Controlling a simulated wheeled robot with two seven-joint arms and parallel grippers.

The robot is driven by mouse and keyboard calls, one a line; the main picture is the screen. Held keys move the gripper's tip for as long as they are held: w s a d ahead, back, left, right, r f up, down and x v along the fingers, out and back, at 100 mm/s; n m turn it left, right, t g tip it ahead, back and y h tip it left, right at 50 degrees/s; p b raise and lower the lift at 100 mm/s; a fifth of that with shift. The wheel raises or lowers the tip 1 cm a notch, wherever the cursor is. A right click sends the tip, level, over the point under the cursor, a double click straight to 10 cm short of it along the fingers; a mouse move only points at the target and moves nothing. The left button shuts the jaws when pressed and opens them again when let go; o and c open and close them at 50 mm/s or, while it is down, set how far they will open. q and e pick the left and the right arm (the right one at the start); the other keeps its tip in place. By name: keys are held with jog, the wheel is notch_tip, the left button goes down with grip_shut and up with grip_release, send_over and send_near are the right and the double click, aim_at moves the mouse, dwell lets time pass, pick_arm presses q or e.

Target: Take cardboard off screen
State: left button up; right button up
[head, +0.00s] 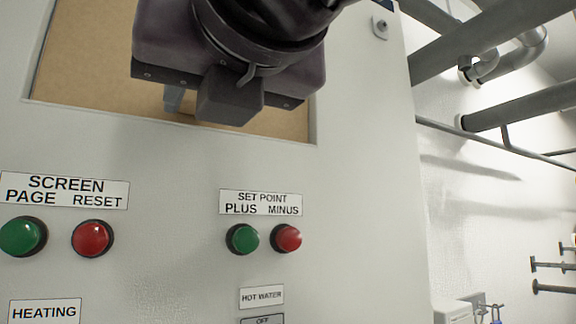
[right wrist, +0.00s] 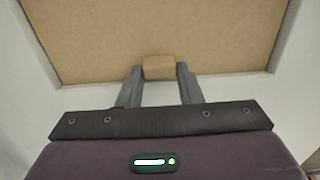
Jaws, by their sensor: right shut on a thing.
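A brown cardboard sheet (head: 85,60) fills the recessed screen opening in the pale cabinet front. It also shows in the right wrist view (right wrist: 160,30), with a small cardboard block (right wrist: 159,68) at its lower middle. My right gripper (right wrist: 158,76) is shut on that block, one grey finger on each side. In the head view my right gripper (head: 180,98) covers the upper right of the sheet, and its fingers are mostly hidden. The sheet sits within the opening's frame. My left gripper is not in view.
Below the opening are green and red buttons under SCREEN PAGE RESET (head: 65,190) and SET POINT (head: 260,203) labels. HEATING (head: 45,312) and HOT WATER (head: 262,297) labels sit lower. Grey pipes (head: 500,40) run along the wall right of the cabinet.

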jog(key=shift+r+p, duration=0.35)
jog(key=shift+s+d, duration=0.15)
jog(key=shift+d, duration=0.05)
dwell(0.8)
jog(key=shift+s+d, duration=0.15)
jog(key=shift+s, duration=0.1)
jog(key=shift+b, duration=0.3)
jog(key=shift+s+d, duration=0.2)
jog(key=shift+s, duration=0.1)
jog(key=shift+b+v, duration=0.4)
jog(key=shift+v, duration=0.35)
jog(key=shift+s, duration=0.1)
